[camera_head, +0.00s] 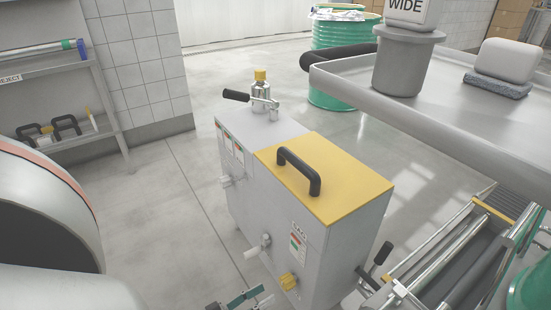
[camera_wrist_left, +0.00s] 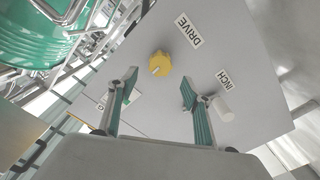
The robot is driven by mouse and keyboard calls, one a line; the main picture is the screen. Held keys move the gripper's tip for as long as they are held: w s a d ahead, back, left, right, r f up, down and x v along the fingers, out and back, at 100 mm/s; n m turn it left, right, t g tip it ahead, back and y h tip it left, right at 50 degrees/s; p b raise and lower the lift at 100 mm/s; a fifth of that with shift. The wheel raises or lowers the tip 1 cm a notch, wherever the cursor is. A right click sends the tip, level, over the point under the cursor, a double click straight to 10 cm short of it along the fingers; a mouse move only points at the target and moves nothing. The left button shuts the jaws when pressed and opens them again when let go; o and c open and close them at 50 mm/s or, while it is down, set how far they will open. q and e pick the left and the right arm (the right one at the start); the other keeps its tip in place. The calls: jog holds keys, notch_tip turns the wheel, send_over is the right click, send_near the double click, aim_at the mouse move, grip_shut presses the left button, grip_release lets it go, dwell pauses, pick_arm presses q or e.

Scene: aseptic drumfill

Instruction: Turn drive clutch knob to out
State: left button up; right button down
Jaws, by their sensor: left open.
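The yellow drive clutch knob (camera_head: 288,281) is low on the side of a grey cabinet (camera_head: 245,190). In the left wrist view the knob (camera_wrist_left: 160,64) shows near the DRIVE label (camera_wrist_left: 187,30), with a small mark on its face. My left gripper (camera_head: 248,298) comes in at the bottom of the head view, left of the knob. Its green fingers (camera_wrist_left: 160,80) are spread and empty, pointing toward the panel. The knob appears ahead of the gap between the tips, and no contact shows. My right gripper is out of view.
A white knob (camera_wrist_left: 222,108) by the INCH label (camera_wrist_left: 230,75) is close to one finger. The cabinet has a yellow lid (camera_head: 325,185) with a black handle (camera_head: 298,170). A grey table (camera_head: 440,110) overhangs at the right. Open floor (camera_head: 165,210) is left of the cabinet.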

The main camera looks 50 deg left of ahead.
pick_arm(q)
jog(key=shift+s+a, duration=0.15)
jog(key=shift+s, duration=1.65)
